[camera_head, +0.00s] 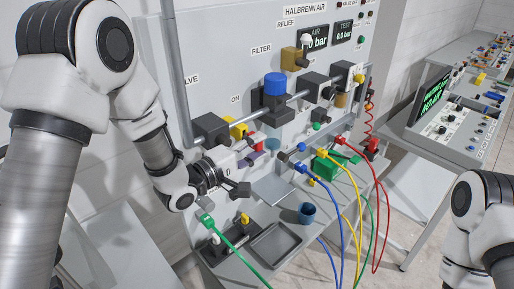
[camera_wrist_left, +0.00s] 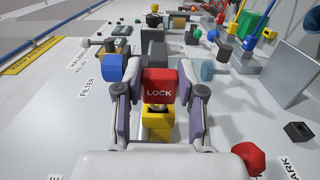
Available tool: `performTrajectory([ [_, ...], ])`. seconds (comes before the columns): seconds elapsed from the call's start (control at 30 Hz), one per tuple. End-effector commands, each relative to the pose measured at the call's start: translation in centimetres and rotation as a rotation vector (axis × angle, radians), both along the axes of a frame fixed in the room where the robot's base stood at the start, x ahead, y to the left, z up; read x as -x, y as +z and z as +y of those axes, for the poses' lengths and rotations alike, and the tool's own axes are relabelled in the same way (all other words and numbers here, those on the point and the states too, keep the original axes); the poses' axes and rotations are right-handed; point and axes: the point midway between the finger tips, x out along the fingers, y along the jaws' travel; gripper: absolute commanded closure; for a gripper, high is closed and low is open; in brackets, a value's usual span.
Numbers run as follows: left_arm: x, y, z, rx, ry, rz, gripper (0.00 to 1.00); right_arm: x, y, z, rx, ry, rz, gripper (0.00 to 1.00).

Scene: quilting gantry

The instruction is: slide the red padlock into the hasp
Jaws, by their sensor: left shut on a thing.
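The red padlock (camera_wrist_left: 159,88), marked LOCK, is between the two fingers of my left gripper (camera_wrist_left: 158,92) in the left wrist view. The fingers are shut on its sides. A yellow block (camera_wrist_left: 157,122) with a brass-coloured part on top shows just below the padlock; I cannot tell whether they touch or whether this is the hasp. In the head view my left gripper (camera_head: 257,150) is close to the panel, beside a yellow part (camera_head: 238,131). A bit of red padlock (camera_head: 257,137) shows at its fingers. My right gripper is out of view.
The panel's pipe carries black blocks (camera_head: 210,129) and a blue-capped filter (camera_head: 275,86) near my left gripper. A red knob (camera_wrist_left: 249,158) sits at lower right in the wrist view.

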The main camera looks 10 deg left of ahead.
Motion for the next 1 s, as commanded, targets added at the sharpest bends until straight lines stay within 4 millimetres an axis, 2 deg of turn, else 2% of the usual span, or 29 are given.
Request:
performTrajectory([
  [0.57, -0.8, 0.0, 1.2, 0.000, 0.000, -0.001, 0.99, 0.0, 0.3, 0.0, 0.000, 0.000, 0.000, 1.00],
  [0.6, -0.8, 0.0, 1.3, -0.001, 0.000, -0.001, 0.58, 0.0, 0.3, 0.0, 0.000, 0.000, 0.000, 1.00],
  [0.67, -0.8, 0.0, 1.2, -0.001, -0.001, -0.001, 0.36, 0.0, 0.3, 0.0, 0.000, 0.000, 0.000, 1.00],
  [0.7, -0.8, 0.0, 1.2, -0.001, 0.000, -0.001, 0.32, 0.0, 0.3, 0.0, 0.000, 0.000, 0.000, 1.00],
  [1.0, -0.7, 0.0, 1.3, -0.001, 0.000, 0.001, 0.32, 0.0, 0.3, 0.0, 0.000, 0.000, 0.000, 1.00],
])
